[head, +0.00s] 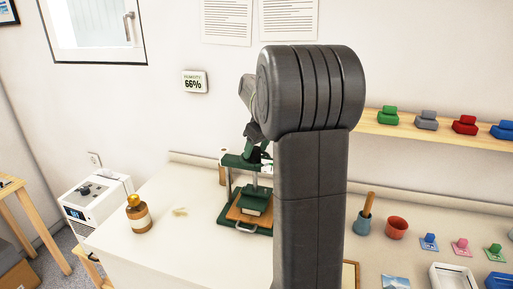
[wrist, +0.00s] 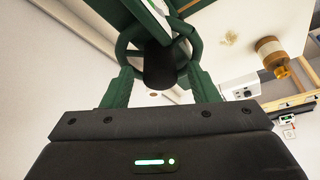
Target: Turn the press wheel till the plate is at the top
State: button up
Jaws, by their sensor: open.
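The green press (head: 232,161) stands on the table, with two grey posts under a green crossbeam. Its green plate (head: 257,192) sits low between the posts, just above or on a pale stack over a wooden board (head: 240,215); I cannot tell if they touch. In the wrist view the dark green press wheel (wrist: 124,43) is close ahead, with a black knob (wrist: 158,68) in front of it. My gripper (wrist: 160,72) is open, its green fingers on either side of the knob, with visible gaps. In the head view my arm hides much of the wheel and gripper.
A brown bottle (head: 138,215) stands left of the press. A mortar-like red cup (head: 396,228) and a blue pot with a wooden handle (head: 363,221) stand to the right, near small stamps (head: 429,242). A shelf (head: 400,127) holds coloured blocks. The table between bottle and press is mostly clear.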

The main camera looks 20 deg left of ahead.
jog(key=c, duration=1)
jog(key=shift+n, duration=0.3)
jog(key=shift+w+n+g+p, duration=0.1)
jog(key=shift+n+g+p, duration=0.35)
jog(key=shift+n, duration=0.45)
jog(key=n+g+p, duration=0.1)
jog(key=n, duration=0.3)
jog(key=shift+w+g, duration=0.1)
jog(key=shift+g, duration=0.25)
jog(key=n+g+p, duration=0.1)
jog(key=n, duration=0.3)
jog(key=shift+w+p, duration=0.1)
jog(key=shift+p, duration=0.2)
jog(key=shift+n+g+h+p, duration=0.3)
jog(key=shift+n+g+p, duration=0.3)
jog(key=shift+n, duration=1.1)
